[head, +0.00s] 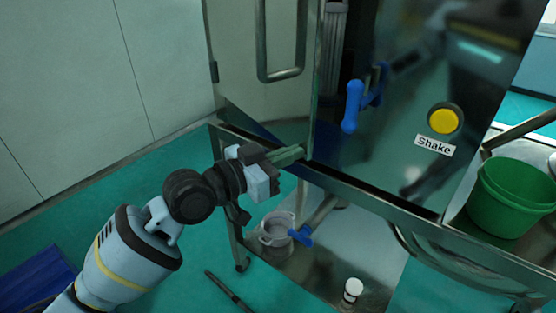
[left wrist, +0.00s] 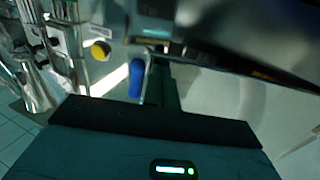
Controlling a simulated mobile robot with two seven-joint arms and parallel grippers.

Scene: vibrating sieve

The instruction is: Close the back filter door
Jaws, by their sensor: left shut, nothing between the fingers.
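The filter door (head: 240,60) is a grey metal panel with a long bar handle (head: 283,72), at the upper left of the machine in the head view. It stands swung open, with its free edge near the dark machine front. My left gripper (head: 290,156) is shut and empty at the door's lower free corner; I cannot tell whether it touches. In the left wrist view the gripper body fills the bottom, and its fingers (left wrist: 165,88) point toward the machine. A pale grey surface (left wrist: 235,95) to their right may be the door. My right gripper is not in view.
The machine front has a blue lever (head: 353,105) and a yellow Shake button (head: 443,120). A metal frame rail runs below the door. A green bucket (head: 508,200) stands right. A pale bucket (head: 277,228) and blue valve handle (head: 301,236) sit below.

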